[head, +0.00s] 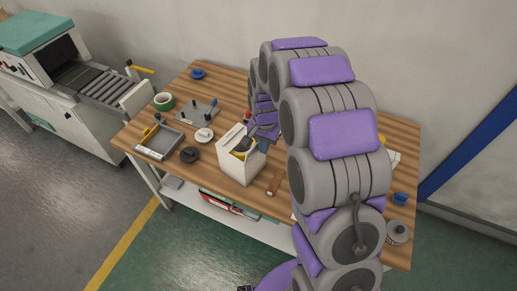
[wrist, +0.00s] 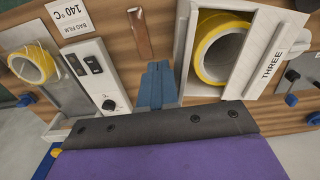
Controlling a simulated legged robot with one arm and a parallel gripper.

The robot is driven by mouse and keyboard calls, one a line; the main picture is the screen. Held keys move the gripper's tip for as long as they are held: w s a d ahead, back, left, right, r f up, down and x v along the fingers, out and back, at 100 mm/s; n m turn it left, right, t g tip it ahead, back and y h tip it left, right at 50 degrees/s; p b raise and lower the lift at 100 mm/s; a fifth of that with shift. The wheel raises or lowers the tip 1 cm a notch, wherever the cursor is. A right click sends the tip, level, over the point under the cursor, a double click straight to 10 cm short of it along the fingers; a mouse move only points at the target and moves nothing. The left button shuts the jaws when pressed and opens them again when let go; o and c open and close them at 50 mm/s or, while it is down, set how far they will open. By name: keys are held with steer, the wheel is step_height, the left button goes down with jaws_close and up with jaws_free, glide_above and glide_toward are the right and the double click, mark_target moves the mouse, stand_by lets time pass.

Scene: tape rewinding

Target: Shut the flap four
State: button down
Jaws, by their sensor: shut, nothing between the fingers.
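A white box (wrist: 250,88) marked THREE stands on the right in the wrist view. It is open on the side facing the camera, and a yellow tape roll (wrist: 203,62) sits inside. The white box also shows mid-table in the head view (head: 232,158). No label reading four is legible, and I cannot tell which panel is flap four. My gripper (wrist: 157,66) has blue fingers, shut and empty, just left of the box. I cannot tell whether it touches the box. In the head view my arm hides part of the table around the gripper.
A bag film device (wrist: 100,78) with another yellow roll (wrist: 33,64) is on the left in the wrist view. A brown bar (wrist: 140,36) lies between it and the box.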

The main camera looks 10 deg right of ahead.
steer(key=w+a+p, duration=0.2)
steer(key=w+a, duration=0.3)
steer(key=shift+w, duration=0.35)
stand_by(0.7)
steer(key=shift+r, duration=0.1)
stand_by(0.7)
step_height(320, 180, up, 7)
steer(key=p, duration=0.2)
stand_by(0.6)
steer(key=shift+s, duration=0.1)
stand_by(0.4)
steer(key=s+d+r+n, duration=0.2)
steer(key=s+d+r, duration=0.1)
steer(key=s+r, duration=0.5)
steer(key=s+d+r+n+g, duration=0.1)
steer(key=s+n, duration=0.1)
steer(key=s, duration=1.4)
steer(key=s+d+r+n+b, duration=0.1)
steer(key=s+d+r+n, duration=0.1)
steer(key=s, duration=1.5)
steer(key=shift+r+n+g, duration=0.15)
steer(key=shift+n+g, duration=0.25)
steer(key=shift+n, duration=0.2)
